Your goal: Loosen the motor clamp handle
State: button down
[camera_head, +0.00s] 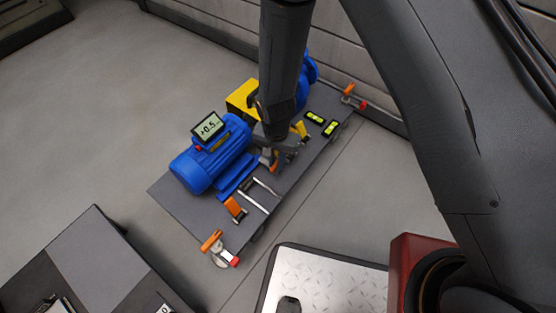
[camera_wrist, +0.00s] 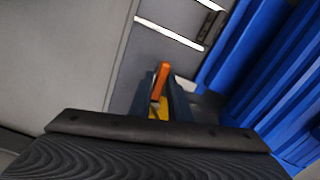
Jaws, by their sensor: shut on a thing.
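The blue motor (camera_head: 205,160) lies on the dark skid plate (camera_head: 185,208), and its ribbed side fills the right of the wrist view (camera_wrist: 275,75). My gripper (camera_head: 275,159) is low over the skid, beside the motor's right end. In the wrist view my gripper (camera_wrist: 160,98) is shut on an orange clamp handle (camera_wrist: 162,78), whose upper end sticks out beyond the fingers. The clamp's lower part is hidden by the fingers. Another orange clamp handle (camera_head: 234,207) stands at the motor's near side, clear of my gripper.
A display reading about -0.5 (camera_head: 208,125) sits on the motor. A yellow block (camera_head: 242,98) and a blue pump (camera_head: 309,72) stand behind my arm. Orange-handled clamps (camera_head: 211,240) (camera_head: 348,90) sit at the skid's ends. Silver bars (camera_head: 253,199) and green-yellow levels (camera_head: 330,128) lie on the plate.

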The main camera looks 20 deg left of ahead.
jog(key=shift+n+p, duration=0.7)
jog(key=shift+n, duration=0.7)
jog(key=shift+r+n+p, duration=0.1)
jog(key=shift+n+p, duration=0.3)
jog(key=shift+n, duration=1.1)
